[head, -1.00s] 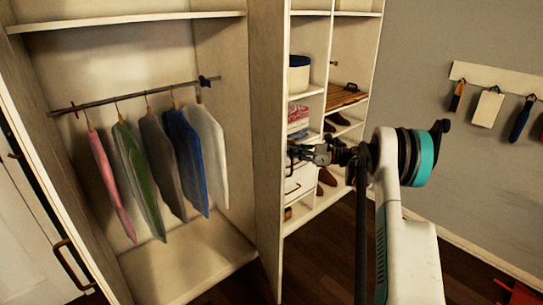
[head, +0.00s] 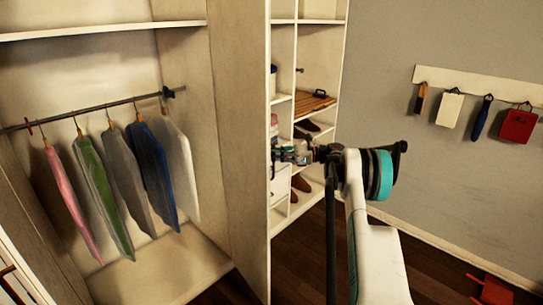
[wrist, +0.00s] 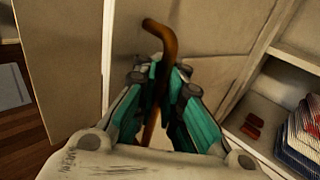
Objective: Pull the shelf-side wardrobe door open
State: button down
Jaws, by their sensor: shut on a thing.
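The shelf-side wardrobe door (head: 238,140) stands swung out as a tall pale panel between the hanging section and the shelves in the head view. My gripper (head: 280,153) is on its right-hand side, near the shelves. In the wrist view, my gripper (wrist: 162,90) is shut around a brown curved bar handle (wrist: 160,38), with the teal fingers on both sides of it. The handle sits against a pale panel (wrist: 205,25). The handle is hidden in the head view.
Clothes (head: 125,175) hang from a rail at left. Open shelves (head: 307,75) with shoes and a wooden board stand behind my gripper. The grey wall (head: 430,170) at right carries a hook rack (head: 480,85). A red object (head: 492,290) lies on the floor at lower right.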

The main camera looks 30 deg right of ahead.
jog(key=c, duration=1.7)
grip_release()
jog(key=shift+s+d, duration=0.2)
jog(key=shift+a, duration=0.1)
jog(key=v, duration=1.2)
jog(key=shift+w+f, duration=0.1)
